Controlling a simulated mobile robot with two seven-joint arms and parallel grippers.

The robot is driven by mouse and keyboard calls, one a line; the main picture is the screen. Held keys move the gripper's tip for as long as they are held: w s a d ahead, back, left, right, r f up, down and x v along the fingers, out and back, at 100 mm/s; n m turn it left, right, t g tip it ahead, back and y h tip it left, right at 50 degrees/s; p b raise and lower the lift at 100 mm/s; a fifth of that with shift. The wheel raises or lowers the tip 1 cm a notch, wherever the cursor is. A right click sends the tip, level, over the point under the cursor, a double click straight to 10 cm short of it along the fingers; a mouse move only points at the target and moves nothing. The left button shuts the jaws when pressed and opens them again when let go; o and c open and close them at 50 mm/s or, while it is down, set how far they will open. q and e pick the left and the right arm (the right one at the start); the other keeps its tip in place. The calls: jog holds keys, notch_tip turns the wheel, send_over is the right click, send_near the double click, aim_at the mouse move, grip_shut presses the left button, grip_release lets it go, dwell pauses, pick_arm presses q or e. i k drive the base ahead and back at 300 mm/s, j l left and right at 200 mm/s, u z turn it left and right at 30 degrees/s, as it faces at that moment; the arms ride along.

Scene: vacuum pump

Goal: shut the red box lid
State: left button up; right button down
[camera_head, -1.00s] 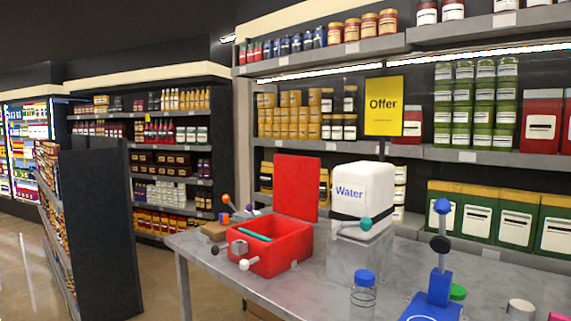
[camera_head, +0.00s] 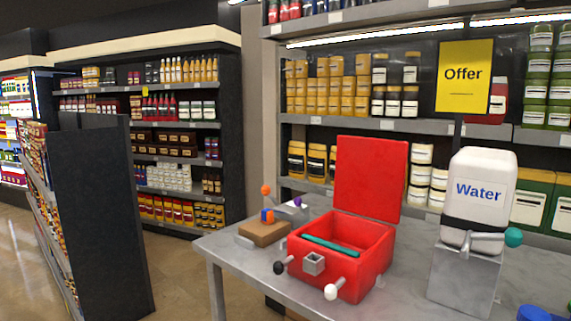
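The red box (camera_head: 370,272) stands on the grey table, with its red lid (camera_head: 371,178) raised upright at the back, so the box is open. A teal bar (camera_head: 331,246) lies across the inside of the box. A grey square socket (camera_head: 313,263), a black knob (camera_head: 279,268) and a white knob (camera_head: 331,292) are at the front of the box. Neither of my grippers is in view.
A white water container (camera_head: 478,188) with a teal-knobbed tap stands on a grey block (camera_head: 462,283) right of the box. A wooden block (camera_head: 264,233) with coloured knobs stands to its left. The table (camera_head: 228,246) has bare surface at its left end. Stocked shelves stand behind.

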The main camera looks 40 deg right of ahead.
aim_at(370, 173)
jog(key=i, duration=2.35)
jog(key=i+z, duration=0.25)
jog(key=z, duration=0.15)
jog(key=i+j+z, duration=0.15)
jog(key=z, duration=0.25)
jog(key=i+z, duration=0.1)
jog(key=z, duration=3.7)
